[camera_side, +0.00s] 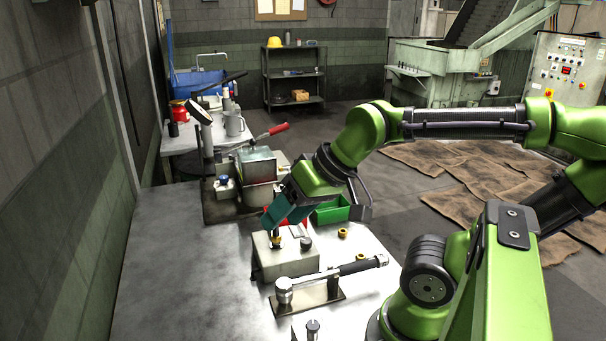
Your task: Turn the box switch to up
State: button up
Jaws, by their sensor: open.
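A pale grey box (285,264) stands on the light metal bench in the middle of the view. A small dark round knob (306,243) sits on its top at the right. My gripper (275,240) points down over the left part of the box top, beneath its teal body. Its fingertips are very close to the box top, around or beside a small dark and yellowish part there. I cannot tell whether they touch it. The gripper is open. The gripper hides part of the box top, and the switch's position cannot be read.
A black-handled lever tool (335,276) lies in front of the box. Small yellow rings (343,233) lie to the right. Behind are a green bin (332,211), a partly hidden red bin (297,213) and a machine with a red-handled lever (272,131). The bench's left side is clear.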

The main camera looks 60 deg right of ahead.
jog(key=m+g+h, duration=0.2)
jog(key=m+g, duration=0.5)
jog(key=m, duration=1.2)
send_over(306, 240)
jog(key=f, duration=0.2)
notch_tip(306, 240, down, 16)
jog(key=shift+r, duration=0.1)
jog(key=shift+n, duration=0.3)
jog(key=c, duration=1.1)
jog(key=shift+o, duration=0.2)
